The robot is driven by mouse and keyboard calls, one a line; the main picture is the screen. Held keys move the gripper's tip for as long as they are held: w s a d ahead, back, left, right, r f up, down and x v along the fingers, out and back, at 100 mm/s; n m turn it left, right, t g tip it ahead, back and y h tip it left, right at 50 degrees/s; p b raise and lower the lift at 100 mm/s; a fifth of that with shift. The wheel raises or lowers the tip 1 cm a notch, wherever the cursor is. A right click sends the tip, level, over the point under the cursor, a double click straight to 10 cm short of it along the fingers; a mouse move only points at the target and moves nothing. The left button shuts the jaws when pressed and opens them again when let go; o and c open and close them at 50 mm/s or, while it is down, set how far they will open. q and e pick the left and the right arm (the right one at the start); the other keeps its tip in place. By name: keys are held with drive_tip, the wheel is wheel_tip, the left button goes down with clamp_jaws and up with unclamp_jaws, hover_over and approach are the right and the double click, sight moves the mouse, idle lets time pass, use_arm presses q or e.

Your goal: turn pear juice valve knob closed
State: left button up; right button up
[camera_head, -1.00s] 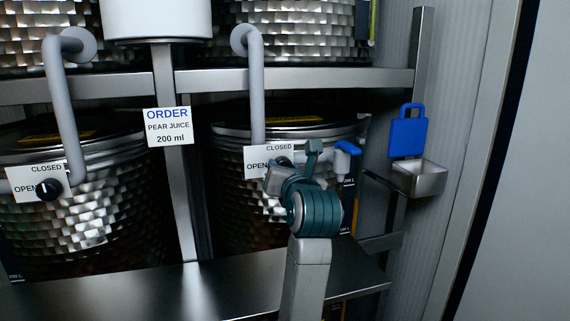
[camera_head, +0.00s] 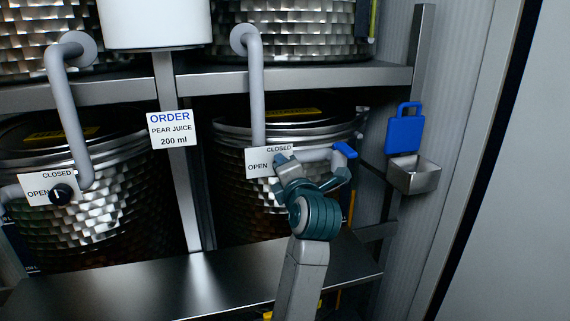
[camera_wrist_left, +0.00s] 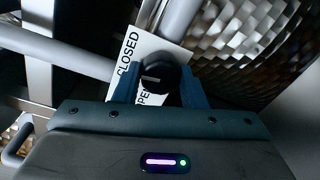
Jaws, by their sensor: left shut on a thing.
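My left gripper (camera_head: 287,165) reaches up to the right-hand valve sign (camera_head: 257,162), which carries the words CLOSED and OPEN. In the left wrist view the fingers (camera_wrist_left: 160,83) stand either side of a round black valve knob (camera_wrist_left: 160,72) and are shut on it. A white mark on the knob lies roughly left to right in that view, on the side of the word CLOSED. In the head view the gripper hides this knob. The order card (camera_head: 171,129) reads PEAR JUICE 200 ml. My right gripper is not in view.
A second black knob (camera_head: 61,194) sits on the left-hand valve sign, its mark pointing up. A steel shelf (camera_head: 200,285) runs below.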

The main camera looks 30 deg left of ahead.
use_arm(q)
drive_tip(key=shift+m, duration=1)
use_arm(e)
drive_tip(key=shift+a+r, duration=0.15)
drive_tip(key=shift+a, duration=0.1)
use_arm(q)
drive_tip(key=o, duration=1)
drive_tip(key=shift+w+a, duration=0.1)
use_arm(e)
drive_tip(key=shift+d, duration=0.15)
